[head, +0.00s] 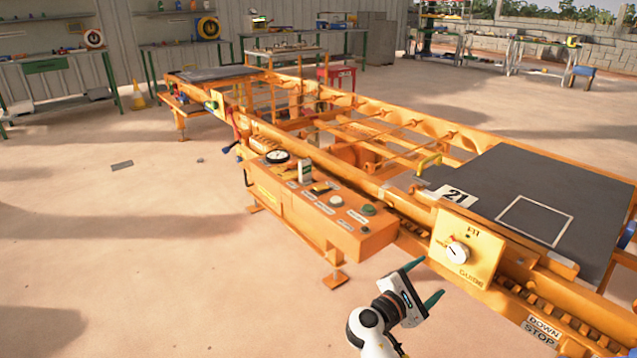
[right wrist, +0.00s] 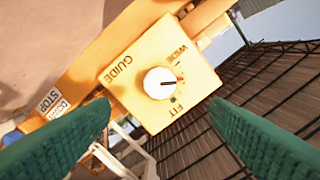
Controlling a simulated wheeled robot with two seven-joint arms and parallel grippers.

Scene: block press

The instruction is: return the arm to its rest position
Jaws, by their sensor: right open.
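My right gripper (head: 424,283) is at the bottom of the head view, in front of the orange machine. Its two green fingers are apart with nothing between them. A yellow box (head: 467,246) marked GUIDE, with a white knob (head: 457,252), is on the machine just beyond the fingertips. In the right wrist view the box (right wrist: 118,70) and knob (right wrist: 160,83) lie ahead of the open fingers (right wrist: 160,112). I see no contact between fingers and knob. My left gripper is not in view.
The long orange machine frame (head: 300,135) runs across the scene, with a control panel (head: 320,205) and a dark plate (head: 515,185) on it. A DOWN/STOP label (head: 541,331) is at lower right. The floor (head: 130,260) at left is mostly clear; workbenches stand far back.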

